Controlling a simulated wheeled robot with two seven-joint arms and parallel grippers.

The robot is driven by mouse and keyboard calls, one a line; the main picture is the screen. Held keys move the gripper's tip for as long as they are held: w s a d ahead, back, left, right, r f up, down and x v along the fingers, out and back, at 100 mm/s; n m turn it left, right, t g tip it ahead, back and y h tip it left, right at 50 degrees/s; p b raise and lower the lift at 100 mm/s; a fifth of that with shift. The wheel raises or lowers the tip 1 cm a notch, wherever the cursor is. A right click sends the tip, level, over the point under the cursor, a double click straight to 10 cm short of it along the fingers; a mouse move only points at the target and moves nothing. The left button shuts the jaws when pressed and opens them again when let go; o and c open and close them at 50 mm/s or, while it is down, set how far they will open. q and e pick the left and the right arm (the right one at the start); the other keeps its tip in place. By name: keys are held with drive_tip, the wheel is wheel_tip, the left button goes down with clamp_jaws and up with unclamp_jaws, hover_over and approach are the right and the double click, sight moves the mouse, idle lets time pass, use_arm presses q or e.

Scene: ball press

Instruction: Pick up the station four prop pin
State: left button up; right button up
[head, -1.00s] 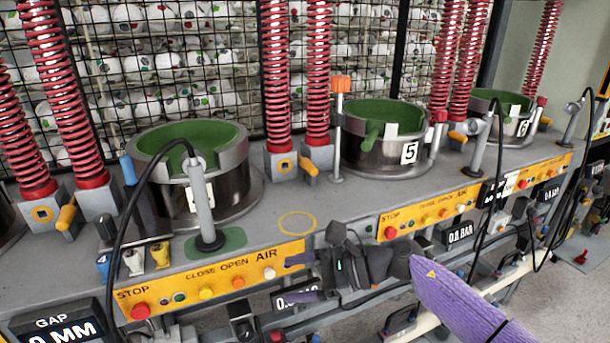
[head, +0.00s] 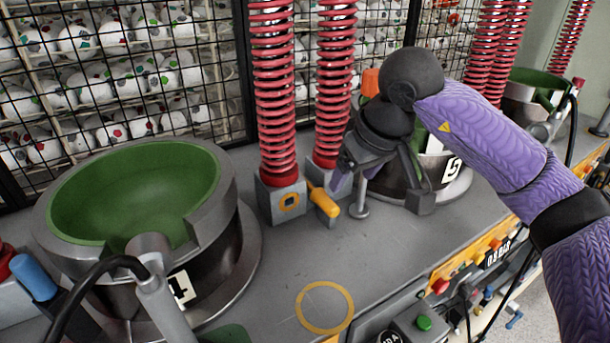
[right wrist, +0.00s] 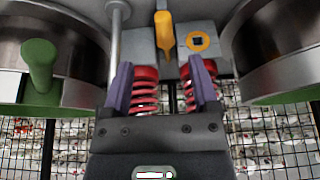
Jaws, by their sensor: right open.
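A yellow-handled pin (head: 323,203) sticks out of the grey block under the red springs, to the right of the station four mould (head: 222,210); I take it for the station four prop pin. It also shows in the right wrist view (right wrist: 164,30), ahead of the fingers and near the middle between them. My right gripper (head: 353,178) is open and empty, above the bench just right of the pin and apart from it. Its purple fingers show in the right wrist view (right wrist: 158,88). The left gripper is not in view.
A post with an orange cap (head: 370,82) stands close beside my right gripper. The station five mould (head: 455,188) is partly behind my arm. Red springs (head: 273,100) rise behind the pin. A black cable (head: 70,295) curves at the front left. The bench near the yellow ring (head: 325,331) is clear.

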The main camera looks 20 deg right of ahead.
sight(336, 208)
drive_tip(key=b+x, duration=0.1)
drive_tip(key=x, duration=0.3)
drive_tip(key=b+x, duration=0.2)
drive_tip(key=x, duration=0.3)
drive_tip(key=shift+s+a+f, duration=0.15)
drive_tip(key=shift+a+f, duration=0.05)
drive_tip(key=shift+f, duration=0.25)
drive_tip(key=shift+c, duration=0.6)
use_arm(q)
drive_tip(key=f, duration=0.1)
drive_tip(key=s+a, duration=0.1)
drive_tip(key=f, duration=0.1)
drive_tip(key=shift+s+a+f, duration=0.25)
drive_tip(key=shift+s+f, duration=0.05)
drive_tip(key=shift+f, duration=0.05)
use_arm(e)
clamp_jaws()
